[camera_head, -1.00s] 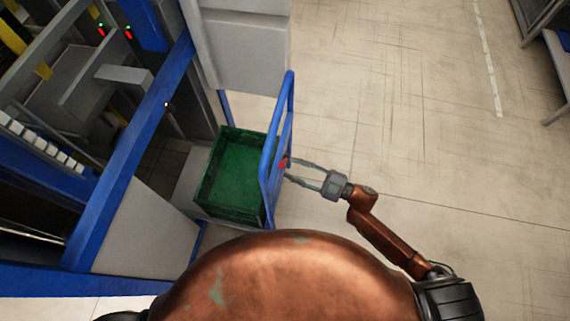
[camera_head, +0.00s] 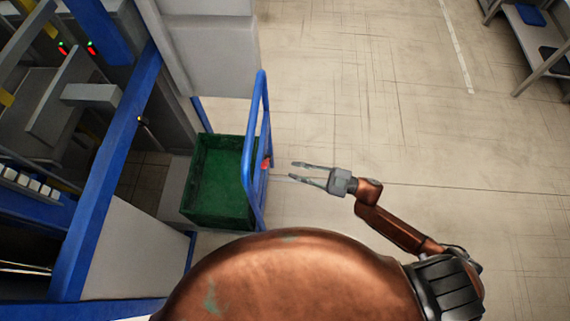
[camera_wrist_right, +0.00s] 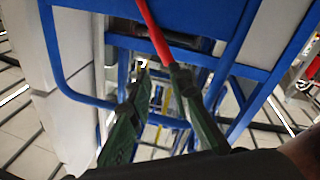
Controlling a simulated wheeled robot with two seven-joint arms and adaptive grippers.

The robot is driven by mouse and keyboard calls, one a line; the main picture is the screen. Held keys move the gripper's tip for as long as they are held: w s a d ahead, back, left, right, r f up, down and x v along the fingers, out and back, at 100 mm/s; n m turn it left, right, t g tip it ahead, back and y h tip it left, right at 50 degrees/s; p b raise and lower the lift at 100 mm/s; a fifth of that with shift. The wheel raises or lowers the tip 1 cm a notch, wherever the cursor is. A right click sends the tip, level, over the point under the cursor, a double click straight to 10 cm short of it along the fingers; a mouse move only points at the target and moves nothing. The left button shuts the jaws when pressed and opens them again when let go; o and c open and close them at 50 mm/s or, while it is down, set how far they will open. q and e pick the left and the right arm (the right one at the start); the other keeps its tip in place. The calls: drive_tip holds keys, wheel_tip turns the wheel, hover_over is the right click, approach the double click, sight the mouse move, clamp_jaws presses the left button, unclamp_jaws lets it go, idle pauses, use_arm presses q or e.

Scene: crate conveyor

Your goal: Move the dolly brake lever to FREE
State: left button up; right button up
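The dolly's blue handle frame (camera_head: 250,150) stands upright beside a green crate (camera_head: 192,190). The red brake lever (camera_head: 267,163) shows as a small patch on the frame's right side. In the right wrist view the red lever (camera_wrist_right: 152,28) is a long bar running down from the top, its lower end close to the fingertips. Its setting cannot be read. My right gripper (camera_head: 291,171) is open and empty, to the right of the lever with a small gap in the head view. Its fingers (camera_wrist_right: 160,78) also show spread in the wrist view. My left gripper is not in view.
A blue-framed conveyor machine (camera_head: 110,185) and grey cabinet (camera_head: 210,55) stand to the left. The floor (camera_head: 400,120) right of the dolly is clear. A shelf (camera_head: 540,45) stands at the far right.

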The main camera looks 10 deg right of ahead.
sight(266, 162)
drive_tip(key=w+m+b, duration=0.1)
drive_tip(key=m, duration=0.2)
drive_tip(key=w+r+m+b, duration=0.1)
drive_tip(key=m, duration=0.2)
drive_tip(key=w+m+b, duration=0.1)
drive_tip(key=w+m, duration=0.1)
drive_tip(key=m, duration=0.2)
drive_tip(key=shift+d+r+g, duration=0.3)
drive_tip(key=shift+d+r, duration=0.05)
drive_tip(key=shift+r, duration=0.05)
clamp_jaws()
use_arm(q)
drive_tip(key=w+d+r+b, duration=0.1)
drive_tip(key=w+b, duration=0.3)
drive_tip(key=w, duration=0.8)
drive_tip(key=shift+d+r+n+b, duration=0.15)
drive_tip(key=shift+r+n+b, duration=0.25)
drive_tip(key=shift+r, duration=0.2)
use_arm(e)
drive_tip(key=w+a+m, duration=0.2)
drive_tip(key=a+m, duration=0.3)
drive_tip(key=a, duration=0.4)
drive_tip(key=shift+w+f+m, duration=0.15)
drive_tip(key=shift+f+m, duration=0.15)
drive_tip(key=shift+f, duration=0.05)
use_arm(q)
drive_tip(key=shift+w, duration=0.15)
